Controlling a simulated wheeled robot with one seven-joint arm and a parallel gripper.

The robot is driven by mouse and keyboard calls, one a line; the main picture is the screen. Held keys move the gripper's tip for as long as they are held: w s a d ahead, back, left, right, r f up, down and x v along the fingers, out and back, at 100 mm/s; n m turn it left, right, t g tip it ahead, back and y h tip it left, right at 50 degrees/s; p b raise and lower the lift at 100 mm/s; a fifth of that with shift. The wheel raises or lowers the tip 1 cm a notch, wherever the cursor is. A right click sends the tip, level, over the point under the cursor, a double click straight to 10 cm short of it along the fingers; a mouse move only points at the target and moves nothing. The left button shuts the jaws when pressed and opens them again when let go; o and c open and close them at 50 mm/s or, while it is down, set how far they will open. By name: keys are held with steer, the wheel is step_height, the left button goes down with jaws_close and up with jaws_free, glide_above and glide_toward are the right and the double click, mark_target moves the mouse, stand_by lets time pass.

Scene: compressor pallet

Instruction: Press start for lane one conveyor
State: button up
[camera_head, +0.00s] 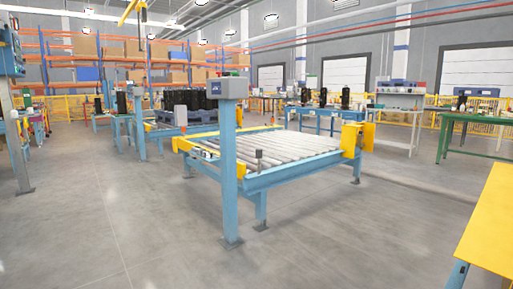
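A roller conveyor (285,150) with a blue frame, grey rollers and yellow end parts stands in the middle of the view. In front of its left side is a blue post (228,180) bolted to the floor. The post carries a grey control box (232,88) with a small dark screen on its left part. Any start button or lane label is too small to make out. A second post with a similar box (136,90) stands farther back on the left. My gripper is not in view.
Grey floor (120,240) is open in front of and left of the near post. A yellow-topped table (490,225) juts in at the right edge. A green table (475,122) stands behind it. A blue post with a panel (10,50) is at the left edge.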

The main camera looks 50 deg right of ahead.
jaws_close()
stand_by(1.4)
